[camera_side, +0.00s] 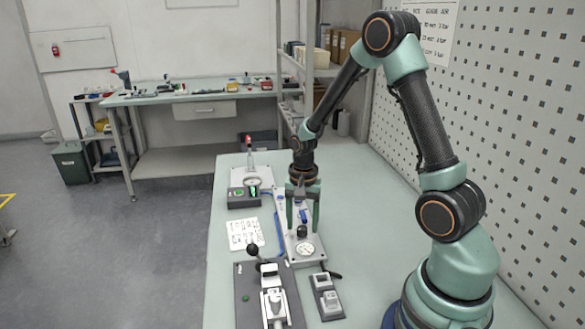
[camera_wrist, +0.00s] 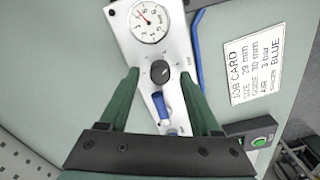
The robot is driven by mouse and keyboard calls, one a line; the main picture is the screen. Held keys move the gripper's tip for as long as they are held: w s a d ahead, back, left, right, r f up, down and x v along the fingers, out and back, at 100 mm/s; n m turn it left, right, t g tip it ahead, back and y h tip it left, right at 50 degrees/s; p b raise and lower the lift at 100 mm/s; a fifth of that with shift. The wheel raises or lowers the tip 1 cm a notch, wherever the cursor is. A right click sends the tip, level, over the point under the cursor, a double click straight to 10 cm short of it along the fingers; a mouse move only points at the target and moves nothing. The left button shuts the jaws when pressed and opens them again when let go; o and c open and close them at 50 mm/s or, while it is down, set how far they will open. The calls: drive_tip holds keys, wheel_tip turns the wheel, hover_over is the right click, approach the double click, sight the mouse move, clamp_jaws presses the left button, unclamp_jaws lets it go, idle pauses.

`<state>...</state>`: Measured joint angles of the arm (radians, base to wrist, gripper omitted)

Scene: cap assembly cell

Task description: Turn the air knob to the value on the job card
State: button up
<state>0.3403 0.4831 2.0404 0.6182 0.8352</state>
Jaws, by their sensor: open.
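The black air knob (camera_wrist: 160,72) sits on a light panel, with a pale mark on its face. It also shows in the side view (camera_side: 302,232). My gripper (camera_wrist: 160,69) is open, one finger on each side of the knob, with visible gaps; the side view shows my gripper (camera_side: 302,221) pointing down over it. The round gauge (camera_wrist: 150,21) has a red needle toward the upper left; its exact reading is too small to tell. The job card (camera_wrist: 254,63) reads AIR 3 bar and BLUE; it also lies flat in the side view (camera_side: 244,234).
A blue lever (camera_wrist: 161,105) is on the panel beside the knob, and a blue hose (camera_wrist: 197,50) runs along its edge. A box with a green button (camera_wrist: 258,141) is near the card. A toggle clamp (camera_side: 271,292) and switch box (camera_side: 327,298) stand in front of the panel.

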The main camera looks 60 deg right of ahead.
drive_tip(key=shift+f, duration=0.25)
clamp_jaws()
drive_tip(key=n, duration=0.4)
drive_tip(key=shift+n, duration=2.5)
drive_tip(key=shift+r, duration=0.1)
